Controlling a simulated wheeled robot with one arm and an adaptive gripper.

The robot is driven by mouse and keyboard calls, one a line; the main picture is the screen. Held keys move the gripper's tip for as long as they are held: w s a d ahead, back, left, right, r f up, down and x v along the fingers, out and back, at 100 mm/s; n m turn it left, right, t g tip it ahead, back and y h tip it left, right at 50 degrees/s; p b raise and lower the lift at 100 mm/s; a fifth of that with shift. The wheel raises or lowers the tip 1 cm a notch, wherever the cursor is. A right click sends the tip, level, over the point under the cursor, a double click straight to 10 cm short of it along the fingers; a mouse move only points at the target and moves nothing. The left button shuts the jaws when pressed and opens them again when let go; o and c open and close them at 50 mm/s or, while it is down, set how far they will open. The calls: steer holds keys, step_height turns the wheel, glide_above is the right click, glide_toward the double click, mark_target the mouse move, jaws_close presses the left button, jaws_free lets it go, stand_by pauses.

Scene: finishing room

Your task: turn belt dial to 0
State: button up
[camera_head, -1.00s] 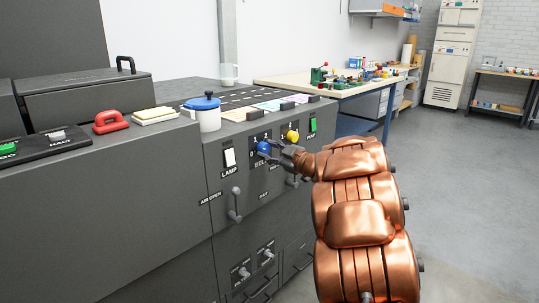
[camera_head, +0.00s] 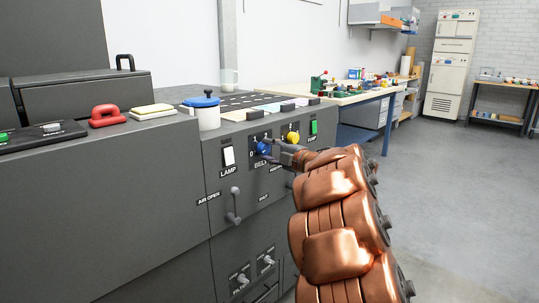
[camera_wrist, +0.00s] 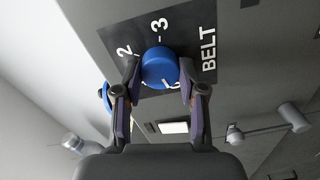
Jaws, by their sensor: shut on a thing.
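The belt dial (camera_head: 263,148) is a round blue knob on a black plate with white numbers, on the dark grey machine's front. In the wrist view the blue dial (camera_wrist: 160,67) sits between my two fingertips, with 2 and 3 and the word BELT readable beside it. A white mark shows on the dial's edge towards the lower right, partly near a finger. My gripper (camera_wrist: 160,82) is shut on the dial. In the head view my gripper (camera_head: 273,152) reaches it from the right and hides part of the plate.
A white lamp switch (camera_head: 228,156) is left of the dial. A yellow knob (camera_head: 292,138) and a green switch (camera_head: 313,127) are close on the right. A lever (camera_head: 234,207) sticks out below. A blue-lidded pot (camera_head: 203,112) stands on top. Floor at right is clear.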

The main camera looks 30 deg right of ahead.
stand_by(0.3)
steer(key=o, duration=1.1)
steer(key=shift+o, duration=0.2)
steer(key=v, duration=1.2)
